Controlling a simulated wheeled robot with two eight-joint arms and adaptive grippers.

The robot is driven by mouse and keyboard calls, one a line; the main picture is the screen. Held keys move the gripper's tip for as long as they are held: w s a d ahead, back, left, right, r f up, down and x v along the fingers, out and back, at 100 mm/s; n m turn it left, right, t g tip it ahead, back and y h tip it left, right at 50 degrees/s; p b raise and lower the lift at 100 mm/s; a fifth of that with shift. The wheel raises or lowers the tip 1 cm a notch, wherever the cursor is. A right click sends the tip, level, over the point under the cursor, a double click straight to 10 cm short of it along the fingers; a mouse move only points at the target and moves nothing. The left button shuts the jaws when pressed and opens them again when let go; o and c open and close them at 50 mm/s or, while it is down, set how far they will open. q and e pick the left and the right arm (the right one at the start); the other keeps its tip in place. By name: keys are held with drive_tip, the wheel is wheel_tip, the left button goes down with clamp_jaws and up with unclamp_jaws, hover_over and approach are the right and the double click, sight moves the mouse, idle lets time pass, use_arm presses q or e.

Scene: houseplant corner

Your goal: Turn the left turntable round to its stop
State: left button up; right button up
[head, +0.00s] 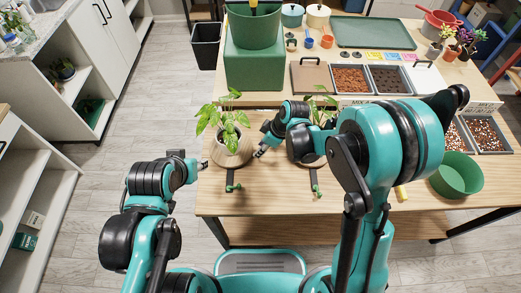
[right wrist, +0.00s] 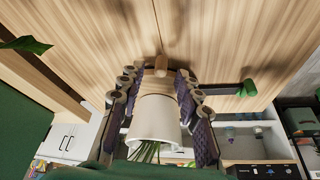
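The left turntable (head: 230,158) is a round light-wood disc near the table's left edge. A white pot with a leafy plant (head: 229,128) stands on it; the pot also shows in the right wrist view (right wrist: 152,119). A dark bar with a green end (head: 233,187) lies in front of the disc. My right gripper (head: 261,152) is low at the disc's right side.
A second bar with a green end (head: 316,187) lies to the right; the turntable there is mostly hidden by my right arm. A green bowl (head: 457,175) stands at right. A green block with a pot (head: 253,65) stands behind. The front table strip is mostly clear.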

drive_tip(key=shift+x, duration=0.75)
clamp_jaws()
